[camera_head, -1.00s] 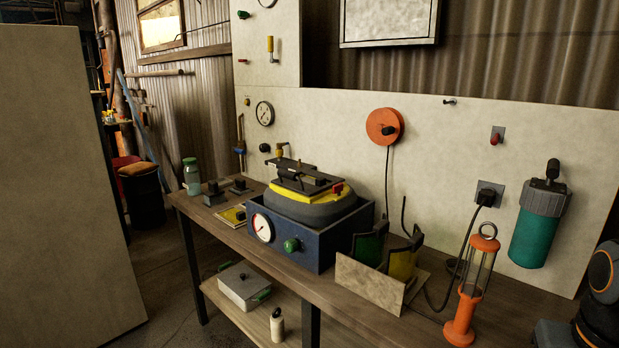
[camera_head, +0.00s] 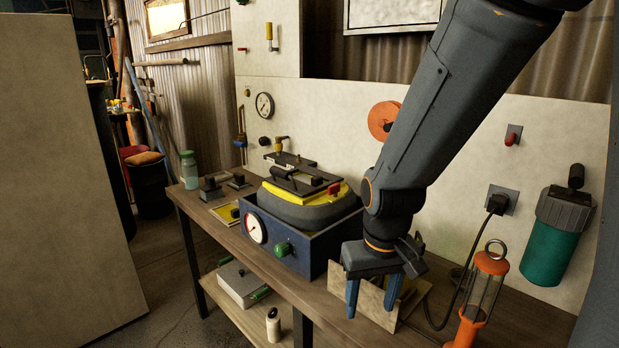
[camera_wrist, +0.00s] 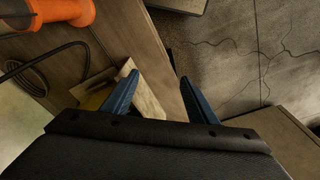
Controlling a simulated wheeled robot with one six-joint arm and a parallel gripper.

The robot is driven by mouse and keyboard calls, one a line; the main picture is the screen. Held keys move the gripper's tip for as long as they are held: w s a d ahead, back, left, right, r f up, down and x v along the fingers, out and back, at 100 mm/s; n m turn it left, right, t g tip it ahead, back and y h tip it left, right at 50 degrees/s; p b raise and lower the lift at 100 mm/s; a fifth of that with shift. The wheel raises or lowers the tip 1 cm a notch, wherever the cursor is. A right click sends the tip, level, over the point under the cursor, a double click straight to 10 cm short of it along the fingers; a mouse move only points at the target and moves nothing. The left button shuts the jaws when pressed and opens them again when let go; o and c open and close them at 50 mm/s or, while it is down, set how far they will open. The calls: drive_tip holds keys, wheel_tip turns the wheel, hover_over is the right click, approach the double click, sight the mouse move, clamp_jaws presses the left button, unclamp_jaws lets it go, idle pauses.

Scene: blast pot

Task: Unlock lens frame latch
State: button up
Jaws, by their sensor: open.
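The blast pot (camera_head: 307,237) is a dark blue box on the workbench with a white gauge and a green knob on its front. Its grey round top carries a yellow lens frame (camera_head: 318,198) with a black bar assembly across it. A red latch piece (camera_head: 334,188) sits at the frame's right end. My gripper (camera_head: 371,305) is open and empty, pointing down in front of the lens rack, to the right of and lower than the pot's top. The wrist view shows both blue fingers (camera_wrist: 155,98) apart with nothing between them; the pot is not visible there.
A wooden rack (camera_head: 362,288) with coloured lenses stands behind my fingers, partly hidden. An orange lantern (camera_head: 480,290) stands at the bench's right. A small yellow plate (camera_head: 224,212) and dark blocks lie left of the pot. A grey box (camera_head: 240,282) is on the lower shelf.

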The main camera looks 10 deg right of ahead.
drive_tip(key=w+r+n+p, duration=0.1)
drive_tip(key=w+r, duration=0.3)
drive_tip(key=w, duration=0.3)
drive_tip(key=w+r+n+p, duration=0.15)
drive_tip(key=w+r, duration=0.25)
drive_tip(key=w, duration=0.4)
drive_tip(key=w+r+n, duration=0.1)
drive_tip(key=w+r, duration=0.3)
drive_tip(key=w, duration=0.3)
wheel_tip(320, 180, up, 7)
drive_tip(key=n+g, duration=0.1)
drive_tip(key=n, duration=0.2)
hover_over(334, 185)
drive_tip(key=shift+r+p, duration=0.15)
drive_tip(key=shift+p, duration=0.25)
drive_tip(key=shift+f+p, duration=1.35)
drive_tip(key=shift+f, duration=2.4)
drive_tip(key=shift+w, duration=0.1)
drive_tip(key=c, duration=1.1)
